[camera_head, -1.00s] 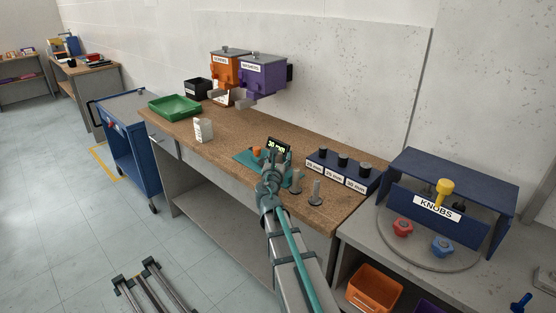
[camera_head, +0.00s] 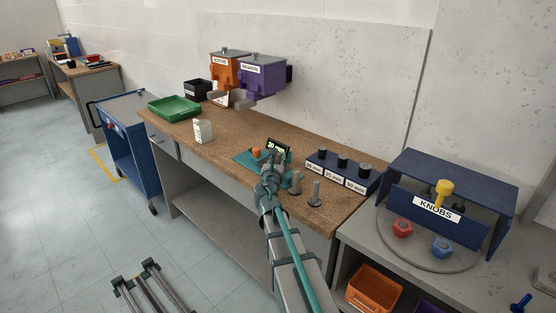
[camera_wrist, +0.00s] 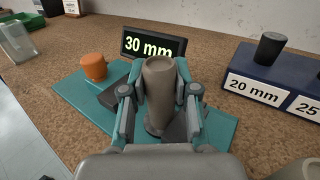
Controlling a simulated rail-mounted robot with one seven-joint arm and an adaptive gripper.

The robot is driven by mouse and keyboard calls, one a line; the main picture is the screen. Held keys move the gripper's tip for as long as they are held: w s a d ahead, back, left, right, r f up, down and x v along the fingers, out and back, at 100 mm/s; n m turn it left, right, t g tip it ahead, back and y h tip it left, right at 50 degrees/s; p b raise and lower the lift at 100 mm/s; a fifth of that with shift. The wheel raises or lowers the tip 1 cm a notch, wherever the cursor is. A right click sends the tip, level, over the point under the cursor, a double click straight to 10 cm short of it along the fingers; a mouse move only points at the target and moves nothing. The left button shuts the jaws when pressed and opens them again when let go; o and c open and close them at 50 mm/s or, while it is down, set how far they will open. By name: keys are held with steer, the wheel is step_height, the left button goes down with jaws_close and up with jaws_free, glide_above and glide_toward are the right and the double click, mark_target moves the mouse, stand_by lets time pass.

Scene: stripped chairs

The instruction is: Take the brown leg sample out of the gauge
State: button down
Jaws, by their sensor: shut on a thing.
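The brown leg sample (camera_wrist: 160,90), a grey-brown tapered cylinder, stands upright between the fingers of my gripper (camera_wrist: 160,95) in the wrist view. The fingers are shut on it from both sides. The gauge has a teal base plate (camera_wrist: 75,98), dark blocks and a black display (camera_wrist: 152,46) reading "30 mm" behind the sample. The sample's lower end is over the plate; my fingers partly hide it, so I cannot tell whether it touches. An orange knob (camera_wrist: 94,66) is at the plate's left. In the head view my gripper (camera_head: 268,170) covers most of the sample.
A dark blue block (camera_head: 343,172) with black pegs and size labels stands right of the gauge. Two grey posts (camera_head: 315,192) stand near the bench's front edge. The wooden bench (camera_head: 235,130) has bare room between.

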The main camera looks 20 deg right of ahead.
steer(key=shift+w+a, duration=0.35)
steer(key=shift+w, duration=0.55)
steer(key=c, duration=0.8)
jaws_free()
steer(key=shift+s, duration=0.1)
